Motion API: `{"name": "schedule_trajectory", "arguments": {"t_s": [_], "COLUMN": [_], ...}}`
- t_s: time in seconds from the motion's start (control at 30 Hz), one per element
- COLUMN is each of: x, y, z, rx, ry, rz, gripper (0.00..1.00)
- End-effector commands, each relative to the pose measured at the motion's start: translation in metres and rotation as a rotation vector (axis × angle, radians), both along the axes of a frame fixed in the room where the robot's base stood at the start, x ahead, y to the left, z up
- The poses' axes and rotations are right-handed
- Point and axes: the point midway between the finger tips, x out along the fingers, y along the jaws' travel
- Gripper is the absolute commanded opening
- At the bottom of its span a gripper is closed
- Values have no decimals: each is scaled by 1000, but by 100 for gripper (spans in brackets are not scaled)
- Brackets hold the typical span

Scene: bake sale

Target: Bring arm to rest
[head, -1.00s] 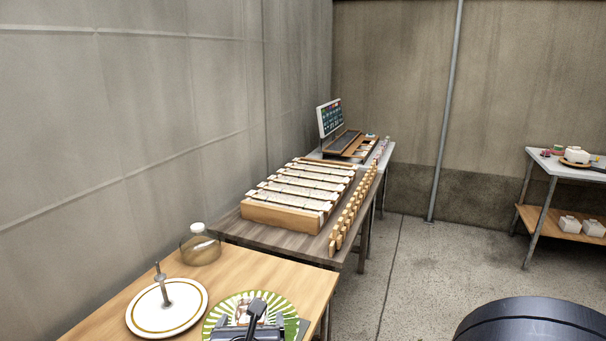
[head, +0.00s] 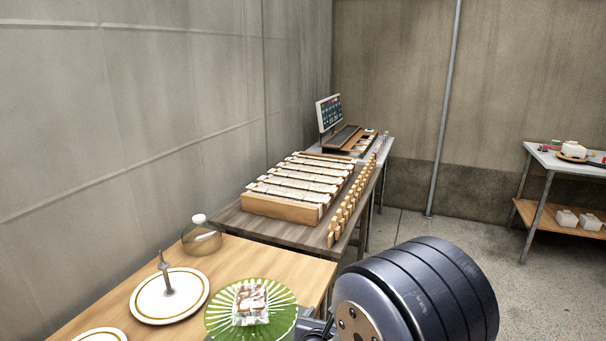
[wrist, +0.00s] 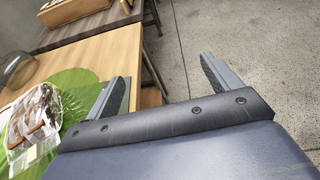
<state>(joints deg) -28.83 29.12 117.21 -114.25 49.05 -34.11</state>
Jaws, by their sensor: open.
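My gripper (wrist: 165,88) is open in the wrist view, with its two fingers wide apart and nothing between them. It hangs over the right edge of the light wooden table (wrist: 108,50), partly above the concrete floor. In the head view my dark arm covers the lower middle right, and the fingers are hidden. A wrapped baked item (head: 251,302) lies on a green striped plate (head: 222,319) on the wooden table, left of my arm; it also shows at the left in the wrist view (wrist: 36,118).
A white cake stand (head: 145,299) with a central post and a glass cloche (head: 202,240) are on the same table. Behind is a darker table (head: 236,222) with a wooden rack (head: 278,209), then a screen (head: 328,114). Open floor (head: 400,225) lies to the right.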

Motion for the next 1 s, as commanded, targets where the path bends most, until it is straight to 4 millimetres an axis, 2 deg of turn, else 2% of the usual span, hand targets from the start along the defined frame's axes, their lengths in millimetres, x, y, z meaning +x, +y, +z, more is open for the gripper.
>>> {"name": "schedule_trajectory", "arguments": {"t_s": [0.03,0.13,0.37,0.8,1.0], "x": [1,3,5,4,-2], "y": [-8,-20,-33,-35,-46], "z": [-8,-17,-27,-26,-19], "rx": [-1,1,4,7,32], "ry": [2,2,2,0,-1], "rz": [-17,-40,-66,-72,-114], "gripper": [85,85,85,85,85]}}
